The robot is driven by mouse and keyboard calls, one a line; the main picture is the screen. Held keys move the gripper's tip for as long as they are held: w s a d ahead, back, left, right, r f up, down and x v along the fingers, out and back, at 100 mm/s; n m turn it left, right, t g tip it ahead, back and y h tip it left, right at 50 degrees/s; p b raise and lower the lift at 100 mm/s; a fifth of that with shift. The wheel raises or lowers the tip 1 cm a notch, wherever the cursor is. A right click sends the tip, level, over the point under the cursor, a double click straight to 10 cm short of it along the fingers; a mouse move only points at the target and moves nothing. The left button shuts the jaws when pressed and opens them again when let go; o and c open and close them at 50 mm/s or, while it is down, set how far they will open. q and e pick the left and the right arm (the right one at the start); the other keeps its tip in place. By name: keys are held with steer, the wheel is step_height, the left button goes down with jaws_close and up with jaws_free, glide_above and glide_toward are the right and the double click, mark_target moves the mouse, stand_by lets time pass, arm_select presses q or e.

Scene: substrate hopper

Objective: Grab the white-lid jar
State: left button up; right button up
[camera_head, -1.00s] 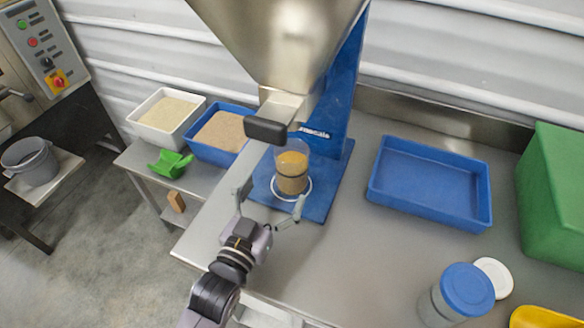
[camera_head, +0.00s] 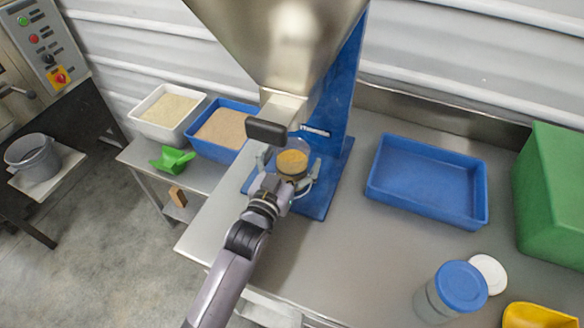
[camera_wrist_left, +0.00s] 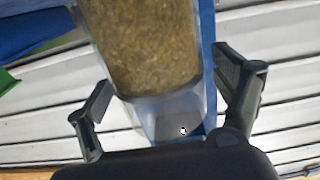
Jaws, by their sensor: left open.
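A clear open jar (camera_head: 292,162) filled with tan grain stands under the hopper's spout, with no lid on it. A loose white lid (camera_head: 488,273) lies flat on the table at the right, beside a clear jar with a blue lid (camera_head: 461,287). My left gripper (camera_head: 289,168) is open, with one finger on either side of the grain-filled jar. In the left wrist view the jar (camera_wrist_left: 150,45) is between the spread fingers, with a gap visible at the left finger. The gripper hides the jar's lower part in the head view. My right gripper is out of view.
The steel hopper (camera_head: 285,35) with its dark-handled spout hangs just above the jar, on a blue stand (camera_head: 338,105). An empty blue tray (camera_head: 428,205) and a green box (camera_head: 552,190) stand right. A yellow scoop (camera_head: 540,316) lies at the lower right.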

arm_select(q)
steer(key=c, duration=0.8)
steer(key=shift+r, duration=0.1)
steer(key=c, duration=0.9)
steer(key=shift+r, duration=0.1)
steer(key=shift+s+r, duration=0.1)
steer(key=shift+r, duration=0.1)
step_height(320, 180, up, 6)
steer(key=r, duration=0.1)
steer(key=shift+f+b+v, duration=0.1)
steer(key=shift+b+v, duration=0.25)
steer(key=shift+v, duration=4.6)
steer(key=shift+f+b+v, duration=0.15)
steer(key=shift+b+v, duration=0.2)
steer(key=shift+v, duration=4.65)
